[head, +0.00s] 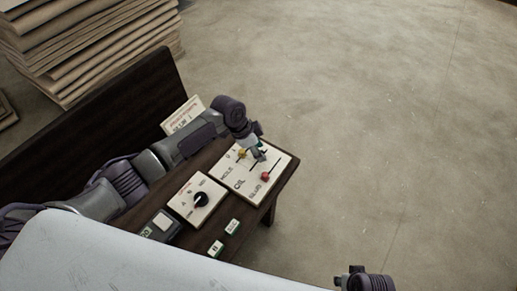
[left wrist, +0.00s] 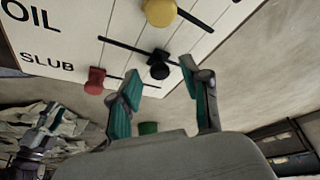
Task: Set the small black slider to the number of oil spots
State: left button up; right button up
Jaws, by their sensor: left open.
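A cream slider panel (head: 280,160) lies on a dark table, with slots labelled for hole, oil and slub. The small black slider (left wrist: 158,66) sits part-way along the middle slot in the left wrist view. My left gripper (head: 258,152) is over the panel; its teal fingers (left wrist: 161,78) are open, with the black slider showing between their tips. I cannot tell if they touch it. A yellow slider (left wrist: 160,11) and a red slider (left wrist: 95,81) flank the black one. No oil spots can be made out. Part of my right arm (head: 366,281) shows at the bottom; its jaws are unclear.
A dial box (head: 188,212) with a black knob stands left of the panel. Two small labelled blocks (head: 232,226) lie in front of it. A sign card (head: 182,116) stands behind my left arm. A stack of boards (head: 90,45) is at the back left. Open floor lies to the right.

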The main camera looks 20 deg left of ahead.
pick_arm(q)
jog(key=v, duration=1.2)
jog(key=shift+s, duration=0.1)
